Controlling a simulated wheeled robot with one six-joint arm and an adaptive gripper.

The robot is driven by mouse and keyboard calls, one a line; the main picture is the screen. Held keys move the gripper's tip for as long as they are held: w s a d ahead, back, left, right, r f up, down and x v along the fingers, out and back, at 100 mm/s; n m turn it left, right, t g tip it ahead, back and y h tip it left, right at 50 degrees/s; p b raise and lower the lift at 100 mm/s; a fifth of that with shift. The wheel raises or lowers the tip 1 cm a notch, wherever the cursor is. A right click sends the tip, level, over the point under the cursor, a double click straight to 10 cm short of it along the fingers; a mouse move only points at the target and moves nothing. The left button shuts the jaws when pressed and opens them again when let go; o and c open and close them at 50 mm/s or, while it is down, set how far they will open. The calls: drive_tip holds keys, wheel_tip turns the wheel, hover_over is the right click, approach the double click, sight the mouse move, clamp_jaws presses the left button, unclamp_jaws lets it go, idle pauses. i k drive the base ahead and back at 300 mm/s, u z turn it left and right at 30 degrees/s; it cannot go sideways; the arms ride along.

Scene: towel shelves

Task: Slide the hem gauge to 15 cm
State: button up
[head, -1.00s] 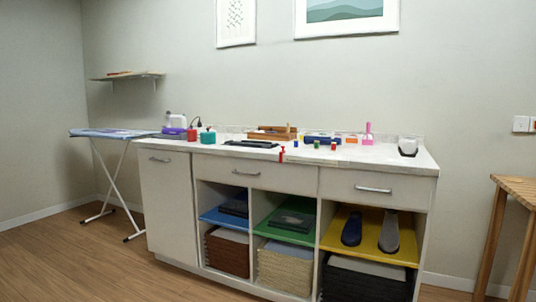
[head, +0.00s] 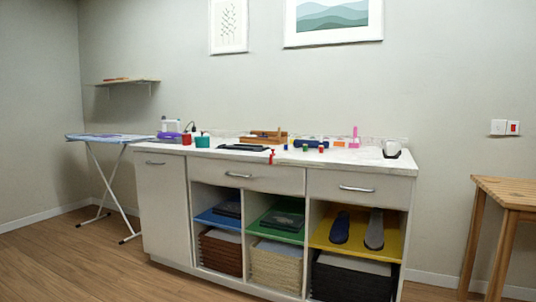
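I cannot single out the hem gauge for sure at this distance. A flat black item (head: 243,148) lies near the front edge of the white countertop (head: 345,158). A small red piece (head: 271,156) sits at the counter's front edge, just right of the black item. No scale marks can be read. My gripper and arm are not in view.
The white cabinet (head: 164,210) has open cubbies with towels and slippers below. A wooden tray (head: 263,137), teal pot (head: 202,141) and small coloured items crowd the counter. An ironing board (head: 105,138) stands left, a wooden table (head: 508,190) right. The foreground floor is mostly clear.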

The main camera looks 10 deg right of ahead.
sight(272, 156)
drive_tip(key=u, duration=0.4)
drive_tip(key=i, duration=0.4)
drive_tip(key=u, duration=0.6)
drive_tip(key=i, duration=0.7)
drive_tip(key=z, duration=0.6)
drive_tip(key=i, duration=0.65)
drive_tip(key=z, duration=0.8)
